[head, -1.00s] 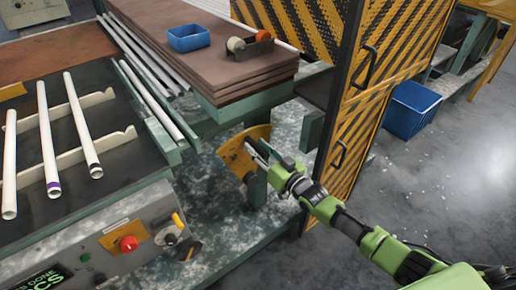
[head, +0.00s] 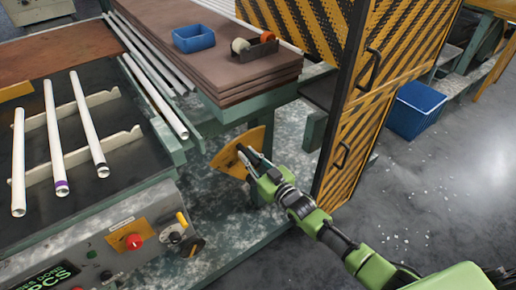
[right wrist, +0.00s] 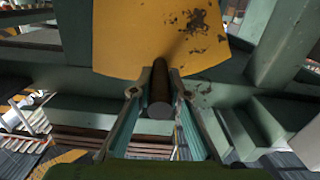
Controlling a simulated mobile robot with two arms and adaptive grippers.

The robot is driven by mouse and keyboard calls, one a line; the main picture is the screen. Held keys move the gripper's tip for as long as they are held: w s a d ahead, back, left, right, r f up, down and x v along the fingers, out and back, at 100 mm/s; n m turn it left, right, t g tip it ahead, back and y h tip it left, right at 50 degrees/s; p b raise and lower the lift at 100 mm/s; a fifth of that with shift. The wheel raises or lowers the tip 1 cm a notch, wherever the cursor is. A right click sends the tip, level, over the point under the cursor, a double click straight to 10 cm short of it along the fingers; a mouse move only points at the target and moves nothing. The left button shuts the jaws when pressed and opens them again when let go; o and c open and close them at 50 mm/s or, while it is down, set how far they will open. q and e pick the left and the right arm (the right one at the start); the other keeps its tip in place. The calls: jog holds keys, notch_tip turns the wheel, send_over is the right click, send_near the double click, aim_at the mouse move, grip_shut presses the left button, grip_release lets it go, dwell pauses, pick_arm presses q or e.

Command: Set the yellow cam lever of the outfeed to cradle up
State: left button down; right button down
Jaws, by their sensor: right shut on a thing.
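The yellow cam lever (head: 228,155) is a fan-shaped plate on the green frame below the stacked brown boards. In the right wrist view its yellow plate (right wrist: 145,35) fills the top middle. A dark round handle (right wrist: 159,88) sticks out from it toward the camera. My right gripper (head: 245,153) reaches the plate from the right. In the right wrist view both fingers of the right gripper (right wrist: 155,92) are shut on the handle, one on each side. The gripper hides part of the plate in the head view. My left gripper is not in view.
The brown boards (head: 240,75) overhang the lever.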

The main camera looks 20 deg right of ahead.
jog(key=s+a+f+n+b, duration=0.1)
jog(key=s+a+f+n, duration=0.2)
jog(key=a, duration=0.4)
jog(key=shift+a+f+n+b, duration=0.35)
jog(key=shift+f+n, duration=0.2)
jog(key=shift+n, duration=0.45)
jog(key=shift+w, duration=0.1)
jog(key=c, duration=1.9)
grip_release()
jog(key=shift+d, duration=0.1)
jog(key=v, duration=1.2)
jog(key=shift+r, duration=0.1)
